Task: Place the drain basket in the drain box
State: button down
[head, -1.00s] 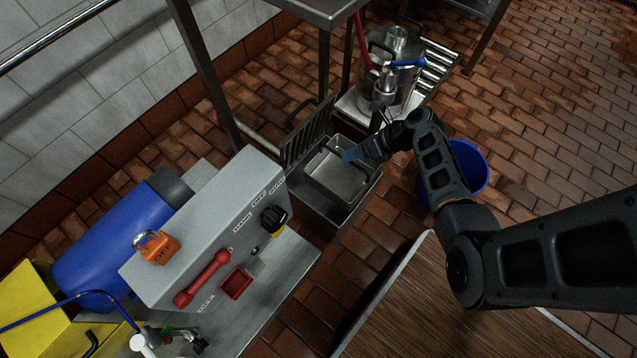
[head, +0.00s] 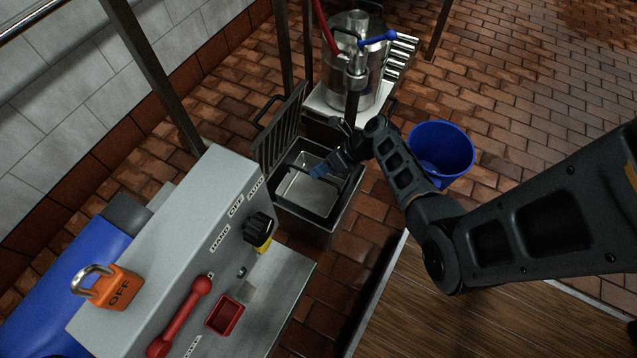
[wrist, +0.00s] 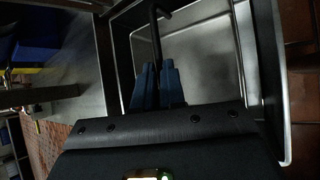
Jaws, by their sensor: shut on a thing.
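The drain basket (head: 298,192) is a steel pan with a dark bar handle. It sits within the opening of the drain box (head: 303,228), a dark steel box on the floor, and looks lower than the box rim. I cannot tell whether it rests on the bottom. My gripper (head: 318,171) is over the basket, its blue fingers shut on the handle. In the wrist view, the fingers (wrist: 157,82) close around the dark handle bar, and the basket's steel wall and floor (wrist: 200,55) show behind them. The gripper body hides the near part of the basket.
A slatted grate (head: 281,135) stands upright at the box's back left. A steel pot (head: 350,80) with a red and a blue lever is behind. A blue bucket (head: 441,150) stands right. A grey control box (head: 190,240) with an orange padlock (head: 112,288) is at near left.

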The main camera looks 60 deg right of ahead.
jog(key=shift+f+b, duration=1.3)
jog(key=shift+f, duration=1.1)
jog(key=c, duration=1.2)
grip_release()
jog(key=shift+r, duration=0.1)
jog(key=p+v, duration=0.6)
jog(key=v, duration=0.6)
jog(key=s+a+n+g+h, duration=0.1)
jog(key=s+a+n+h, duration=0.5)
jog(key=s+a+n, duration=0.75)
jog(key=s+a+r+n+t, duration=0.1)
jog(key=a+r+n+t, duration=0.2)
jog(key=r+n, duration=0.5)
jog(key=s+a+r+n+t, duration=0.1)
jog(key=a+r+n+t, duration=0.2)
jog(key=r+n, duration=0.5)
jog(key=s+a+r+n+t+y, duration=0.1)
jog(key=a+r+n, duration=0.4)
jog(key=r, duration=1.3)
jog(key=shift+a+r+n+t, duration=0.15)
jog(key=shift+a+n+t, duration=0.1)
jog(key=shift+n+t, duration=0.95)
